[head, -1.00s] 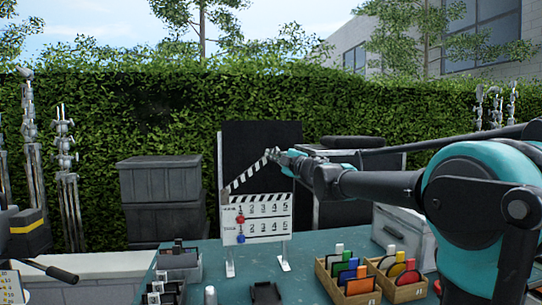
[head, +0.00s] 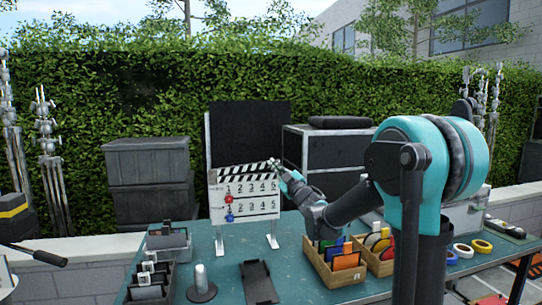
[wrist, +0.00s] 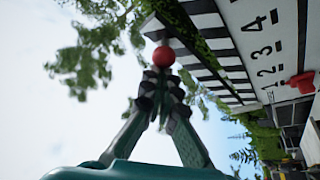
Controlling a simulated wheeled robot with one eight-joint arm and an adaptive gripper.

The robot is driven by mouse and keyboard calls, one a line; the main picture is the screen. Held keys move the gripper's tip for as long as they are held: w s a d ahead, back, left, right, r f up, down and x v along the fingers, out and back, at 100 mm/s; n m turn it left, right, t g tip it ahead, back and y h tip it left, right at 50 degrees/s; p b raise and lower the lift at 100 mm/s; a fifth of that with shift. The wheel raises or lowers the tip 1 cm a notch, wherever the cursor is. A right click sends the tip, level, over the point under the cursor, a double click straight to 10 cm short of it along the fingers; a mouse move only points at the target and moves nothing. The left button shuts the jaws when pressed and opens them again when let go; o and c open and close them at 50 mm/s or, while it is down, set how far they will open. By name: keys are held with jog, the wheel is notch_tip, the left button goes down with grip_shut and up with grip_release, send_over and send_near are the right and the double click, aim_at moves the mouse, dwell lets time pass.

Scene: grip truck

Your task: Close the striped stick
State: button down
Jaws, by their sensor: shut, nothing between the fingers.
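The striped stick (head: 243,170) lies low along the top of the white clapperboard (head: 250,193), hinged at the left. In the wrist view a narrow wedge of background shows between the stick (wrist: 192,62) and the board's striped edge (wrist: 203,20). A red ball (wrist: 163,56) sits by the stick's free end. My gripper (head: 273,165) is at that right end; in the wrist view its shut, empty fingertips (wrist: 161,80) appear against or just below the ball. Exact contact cannot be told.
The clapperboard stands on a teal table (head: 222,284). In front are a dark phone-like tray (head: 259,283), a grey post on a round base (head: 201,284) and wooden boxes of coloured cards (head: 334,275). A black panel (head: 249,132) and dark cases (head: 150,185) stand behind.

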jog(key=shift+d+f+m+t+h, duration=0.1)
jog(key=shift+f+m+t+h, duration=0.35)
jog(key=shift+f+m, duration=0.65)
jog(key=shift+f, duration=0.2)
jog(key=shift+r, duration=0.1)
